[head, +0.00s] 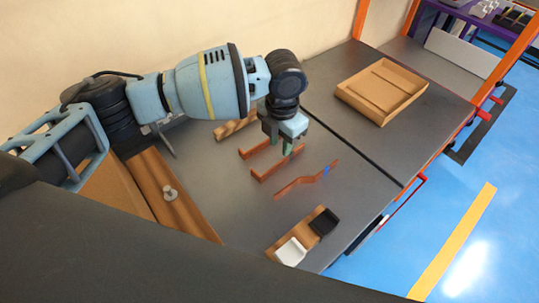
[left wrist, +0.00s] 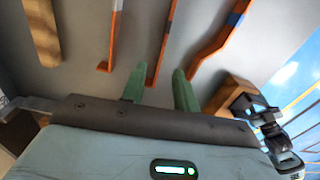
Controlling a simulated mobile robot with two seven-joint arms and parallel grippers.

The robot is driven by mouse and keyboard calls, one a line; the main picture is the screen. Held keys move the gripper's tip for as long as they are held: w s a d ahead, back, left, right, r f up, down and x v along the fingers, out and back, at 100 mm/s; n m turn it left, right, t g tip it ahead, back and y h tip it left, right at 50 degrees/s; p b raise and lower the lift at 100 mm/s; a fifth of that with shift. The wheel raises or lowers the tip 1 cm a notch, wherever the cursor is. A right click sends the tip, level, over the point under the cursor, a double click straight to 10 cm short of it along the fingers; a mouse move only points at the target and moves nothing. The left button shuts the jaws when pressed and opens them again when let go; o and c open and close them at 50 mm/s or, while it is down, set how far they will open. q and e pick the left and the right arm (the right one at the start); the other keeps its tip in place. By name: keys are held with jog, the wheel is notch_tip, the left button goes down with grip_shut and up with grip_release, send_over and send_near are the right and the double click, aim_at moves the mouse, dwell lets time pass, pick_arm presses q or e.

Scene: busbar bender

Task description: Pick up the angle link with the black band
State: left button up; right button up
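Two copper-coloured angle links lie on the grey bench under my left gripper (head: 281,146) in the head view: a farther one (head: 256,149) and a nearer one (head: 270,173). My left gripper also shows there (left wrist: 158,82), fingers apart and nothing gripped. My right gripper is not in view.
A third copper link (head: 300,183), offset-bent with a blue band, lies nearer. A wooden block with black and white parts (head: 303,234) sits at the front edge. A shallow cardboard tray (head: 408,106) is at the right. A wooden piece (head: 232,128) lies behind the links.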

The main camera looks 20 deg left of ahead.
pick_arm(q)
jog(key=shift+s+f, duration=0.1)
jog(key=shift+f, duration=3.8)
grip_shut()
jog(key=shift+r, duration=0.1)
